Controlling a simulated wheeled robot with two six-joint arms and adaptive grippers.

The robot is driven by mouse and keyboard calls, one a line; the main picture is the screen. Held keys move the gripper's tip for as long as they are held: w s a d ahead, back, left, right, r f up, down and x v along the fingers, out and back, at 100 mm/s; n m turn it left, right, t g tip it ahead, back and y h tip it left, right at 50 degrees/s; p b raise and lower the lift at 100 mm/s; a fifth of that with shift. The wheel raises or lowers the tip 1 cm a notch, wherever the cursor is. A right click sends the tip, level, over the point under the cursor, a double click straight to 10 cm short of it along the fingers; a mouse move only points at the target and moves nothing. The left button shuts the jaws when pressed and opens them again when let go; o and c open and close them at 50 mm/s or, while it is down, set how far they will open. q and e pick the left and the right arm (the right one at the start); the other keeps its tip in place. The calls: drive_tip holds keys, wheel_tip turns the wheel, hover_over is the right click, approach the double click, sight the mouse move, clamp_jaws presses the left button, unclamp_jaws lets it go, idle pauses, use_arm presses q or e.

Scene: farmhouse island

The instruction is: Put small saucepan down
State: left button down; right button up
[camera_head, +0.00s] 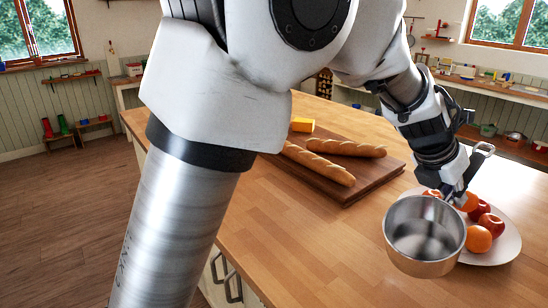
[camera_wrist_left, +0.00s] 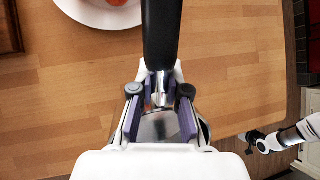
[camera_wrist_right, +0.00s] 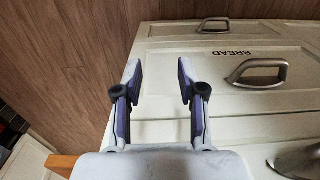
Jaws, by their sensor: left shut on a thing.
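The small saucepan (camera_head: 424,238), a metal pan with its opening facing up, is at the right of the head view, in front of a fruit plate. My left gripper (camera_head: 462,188) is shut on its handle (camera_head: 482,152). In the left wrist view the dark handle (camera_wrist_left: 162,35) runs up from between the fingers (camera_wrist_left: 160,100), and part of the metal pan shows below them. The pan overlaps the wooden island top (camera_head: 275,235); I cannot tell whether its base touches. My right gripper (camera_wrist_right: 160,75) is open and empty, facing cabinet drawers.
The white plate (camera_head: 508,248) with several fruits is close behind the pan. Bare wood is left of the pan. A drawer handle (camera_wrist_right: 258,73) stands out near my right gripper.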

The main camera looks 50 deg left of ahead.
sight(421, 246)
use_arm(q)
drive_tip(key=s+f, duration=0.2)
drive_tip(key=f, duration=0.1)
drive_tip(key=s+f+g, duration=0.1)
drive_tip(key=s+f, duration=0.1)
drive_tip(key=f, duration=0.1)
drive_tip(key=s+f+g, duration=0.1)
drive_tip(key=s+f, duration=0.1)
drive_tip(key=f, duration=0.1)
drive_tip(key=shift+s+a+n, duration=0.3)
drive_tip(key=shift+s, duration=0.05)
drive_tip(key=s+a+f+g, duration=0.1)
drive_tip(key=s+f+g, duration=0.1)
drive_tip(key=s+f, duration=0.75)
drive_tip(key=shift+n+y, duration=0.3)
drive_tip(key=w+a+f+p, duration=0.1)
drive_tip(key=w+a+p, duration=0.1)
drive_tip(key=w+p, duration=0.1)
drive_tip(key=w+a+f+p, duration=0.1)
drive_tip(key=w+a+p, duration=0.1)
drive_tip(key=w, duration=0.4)
drive_tip(key=w+a+f+p, duration=0.1)
drive_tip(key=w+a+p, duration=0.1)
drive_tip(key=w+p, duration=0.2)
drive_tip(key=shift+w+a+f, duration=0.15)
drive_tip(key=shift+w+a, duration=0.1)
drive_tip(key=shift+w+f, duration=0.1)
drive_tip(key=shift+f, duration=0.25)
